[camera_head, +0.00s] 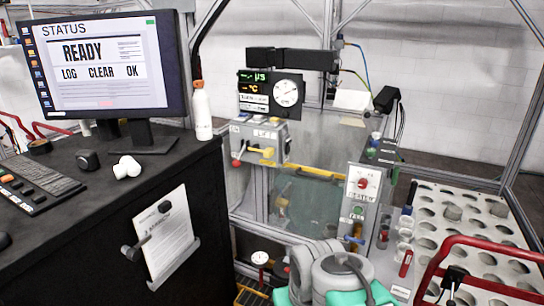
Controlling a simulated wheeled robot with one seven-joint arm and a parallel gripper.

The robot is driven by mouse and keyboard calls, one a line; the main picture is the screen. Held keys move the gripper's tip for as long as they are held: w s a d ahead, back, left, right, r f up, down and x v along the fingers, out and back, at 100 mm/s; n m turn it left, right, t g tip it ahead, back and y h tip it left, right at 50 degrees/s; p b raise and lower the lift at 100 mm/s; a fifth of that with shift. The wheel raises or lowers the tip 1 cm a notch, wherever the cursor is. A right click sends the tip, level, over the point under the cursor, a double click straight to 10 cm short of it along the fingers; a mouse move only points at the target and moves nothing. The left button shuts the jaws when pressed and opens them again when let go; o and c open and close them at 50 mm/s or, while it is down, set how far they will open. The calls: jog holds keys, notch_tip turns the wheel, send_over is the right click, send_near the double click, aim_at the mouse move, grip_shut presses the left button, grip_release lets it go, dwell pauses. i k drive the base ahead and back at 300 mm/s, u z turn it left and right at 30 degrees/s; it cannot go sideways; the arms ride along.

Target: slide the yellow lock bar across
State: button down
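A small yellow piece (266,154) sits on the front of a grey control box (258,137), right of a red-knobbed lever (237,161). A longer thin yellow bar (318,173) runs across the frame of a clear panel, lower and to the right. I cannot tell for certain which of the two is the lock bar. My arm, in grey, white and teal, shows at the bottom centre, below and in front of both yellow parts and apart from them in the picture. My gripper's fingers do not show.
A black desk (130,200) with a monitor (105,70) and white bottle (201,112) fills the left. A grey post with a red dial (363,184) stands right of the clear panel. A white holed tray (470,225) and red tubular handle (490,245) are at the right.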

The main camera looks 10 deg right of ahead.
aim_at(270, 152)
jog(key=u, duration=0.45)
jog(key=i, duration=1.35)
